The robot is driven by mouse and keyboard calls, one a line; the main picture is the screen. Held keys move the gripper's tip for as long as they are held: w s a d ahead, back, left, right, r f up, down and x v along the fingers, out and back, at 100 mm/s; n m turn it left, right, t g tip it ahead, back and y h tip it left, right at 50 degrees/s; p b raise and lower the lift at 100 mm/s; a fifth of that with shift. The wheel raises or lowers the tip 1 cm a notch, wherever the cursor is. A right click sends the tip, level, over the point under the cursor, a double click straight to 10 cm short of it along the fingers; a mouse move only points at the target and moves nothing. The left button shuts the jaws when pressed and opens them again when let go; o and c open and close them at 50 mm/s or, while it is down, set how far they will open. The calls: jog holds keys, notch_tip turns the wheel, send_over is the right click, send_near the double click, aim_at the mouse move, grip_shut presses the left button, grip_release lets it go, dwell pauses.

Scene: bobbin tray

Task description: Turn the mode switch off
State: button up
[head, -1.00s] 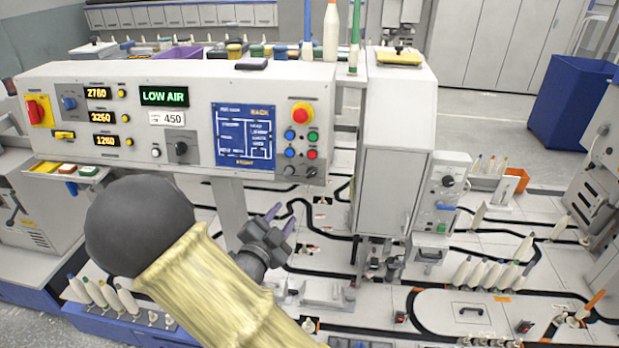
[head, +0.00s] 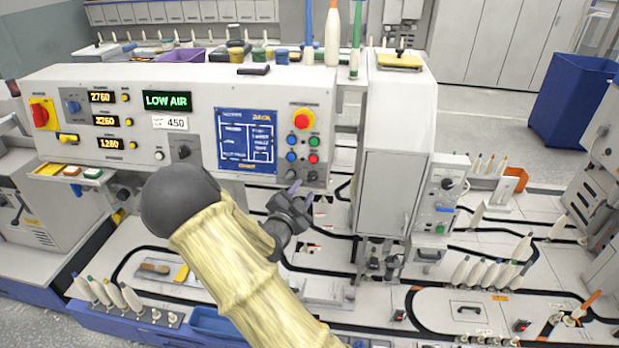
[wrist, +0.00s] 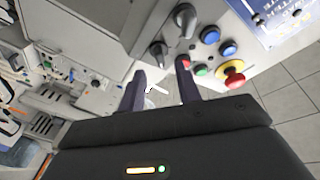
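The grey control panel (head: 205,180) shows small black rotary switches at its lower right, below the blue, green and red buttons. In the wrist view one black knob (wrist: 185,18) and a second black knob (wrist: 158,52) show beside those buttons. I cannot read a label, so I cannot tell which is the mode switch; another black rotary knob (head: 183,152) sits mid-panel, partly near my arm. My gripper (head: 302,192) is open and empty just below the panel's lower right corner. Its two dark fingers (wrist: 160,82) point toward the knobs, apart from each other.
A red emergency stop (head: 303,118) sits above the buttons, right of the blue screen (head: 246,140). A red rotary switch on yellow (head: 41,114) is at the far left. A grey cabinet (head: 388,195) stands close right of my gripper. White bobbins (head: 485,272) stand on the table.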

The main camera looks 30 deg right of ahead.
aim_at(311, 180)
jog(key=p+x, duration=0.1)
jog(key=x, duration=0.4)
jog(key=shift+d, duration=0.35)
jog(key=shift+a+r, duration=0.1)
jog(key=shift+w, duration=0.1)
grip_shut()
